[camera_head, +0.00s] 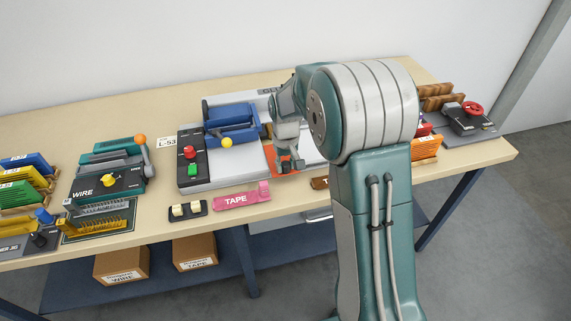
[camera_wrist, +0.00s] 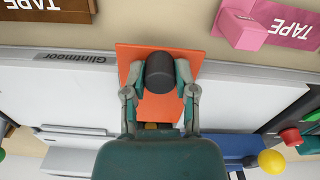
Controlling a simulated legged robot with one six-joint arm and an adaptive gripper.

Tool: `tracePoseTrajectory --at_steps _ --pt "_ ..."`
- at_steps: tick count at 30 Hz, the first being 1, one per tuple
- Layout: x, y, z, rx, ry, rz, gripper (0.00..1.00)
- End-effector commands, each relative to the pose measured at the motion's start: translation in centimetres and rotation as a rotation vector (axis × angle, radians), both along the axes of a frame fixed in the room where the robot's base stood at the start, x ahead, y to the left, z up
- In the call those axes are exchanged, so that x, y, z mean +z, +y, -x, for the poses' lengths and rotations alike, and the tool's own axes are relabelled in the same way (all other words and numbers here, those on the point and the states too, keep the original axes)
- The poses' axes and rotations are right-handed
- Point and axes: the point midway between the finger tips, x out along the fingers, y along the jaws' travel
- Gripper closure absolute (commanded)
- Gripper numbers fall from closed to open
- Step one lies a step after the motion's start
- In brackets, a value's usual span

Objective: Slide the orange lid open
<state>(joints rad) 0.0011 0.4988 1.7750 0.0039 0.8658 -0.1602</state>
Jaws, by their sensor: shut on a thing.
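The orange lid (camera_wrist: 129,56) is a flat plate on a white and grey machine (camera_wrist: 230,98), with a dark round knob (camera_wrist: 160,72) on it. My gripper (camera_wrist: 160,80) is shut on the knob, one finger on each side, in the wrist view. In the head view the lid (camera_head: 293,165) shows only in part below my gripper (camera_head: 287,150). My arm hides much of the machine's right side there. A small yellow part shows at the lid's edge nearest my gripper's body in the wrist view.
A control box with a red button and a green button (camera_head: 192,168) stands left of the lid, near a blue clamp (camera_head: 230,122) with a yellow knob. A pink TAPE holder (camera_head: 243,198) lies in front. A wire machine (camera_head: 108,178) stands further left.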

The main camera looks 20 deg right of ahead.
Motion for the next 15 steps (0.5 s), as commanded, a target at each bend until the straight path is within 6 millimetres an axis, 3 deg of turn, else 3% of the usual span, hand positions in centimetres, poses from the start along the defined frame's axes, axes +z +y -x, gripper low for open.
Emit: tracePoseTrajectory --at_steps 7,8,9,10,15 --pt "-0.26 0.04 0.23 0.000 0.009 -0.001 1.00" --pt "-0.26 0.04 0.23 0.000 0.009 -0.001 0.55" --pt "-0.26 0.04 0.23 0.000 0.009 -0.001 0.37" --pt "-0.25 0.04 0.22 0.000 0.008 -0.001 0.29" --pt "-0.13 0.03 0.16 0.000 0.005 0.000 0.29"
